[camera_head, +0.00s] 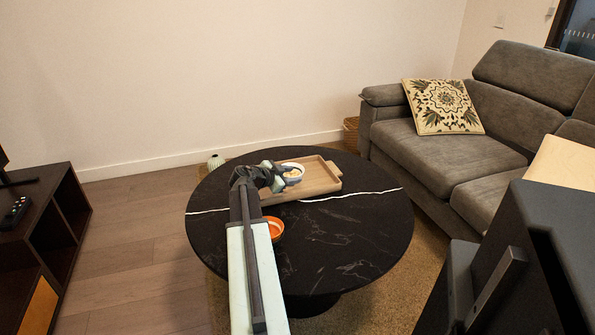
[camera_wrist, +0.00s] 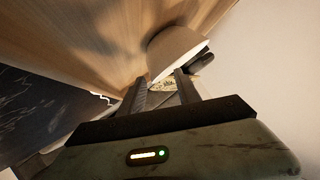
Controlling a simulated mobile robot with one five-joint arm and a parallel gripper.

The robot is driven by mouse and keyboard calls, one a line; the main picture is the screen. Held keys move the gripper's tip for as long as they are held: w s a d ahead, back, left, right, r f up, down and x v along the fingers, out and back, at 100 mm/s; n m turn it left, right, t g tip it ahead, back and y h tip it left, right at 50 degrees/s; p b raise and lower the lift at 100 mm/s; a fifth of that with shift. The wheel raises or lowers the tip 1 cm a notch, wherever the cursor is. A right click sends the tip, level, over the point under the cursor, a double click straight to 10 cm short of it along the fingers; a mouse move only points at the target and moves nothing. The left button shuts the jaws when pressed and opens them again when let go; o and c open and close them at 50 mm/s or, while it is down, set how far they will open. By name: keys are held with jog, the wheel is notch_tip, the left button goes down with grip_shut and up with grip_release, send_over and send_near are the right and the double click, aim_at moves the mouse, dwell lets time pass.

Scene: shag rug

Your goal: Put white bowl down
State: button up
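The white bowl (camera_head: 293,178) is at the wooden tray (camera_head: 321,180) on the round black table, with pale contents inside. My gripper (camera_head: 277,178) is at the bowl's left side in the head view, reaching over the table. In the wrist view the bowl (camera_wrist: 172,47) shows its pale outer wall beyond my gripper's fingers (camera_wrist: 163,88), which meet its rim. My gripper appears shut on the rim. The wood of the tray fills the area behind the bowl. I cannot tell whether the bowl's base touches the tray.
An orange bowl (camera_head: 276,228) stands on the black table (camera_head: 350,245), partly behind my arm. The table's right and front parts are clear. A grey sofa (camera_head: 430,150) with a patterned cushion (camera_head: 442,106) is to the right. A dark cabinet (camera_head: 45,225) is at left.

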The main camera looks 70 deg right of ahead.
jog(key=p+v, duration=0.2)
jog(key=v, duration=0.6)
jog(key=shift+w+a+r+p, duration=0.15)
jog(key=shift+a+r+p, duration=0.05)
jog(key=shift+a+p, duration=0.15)
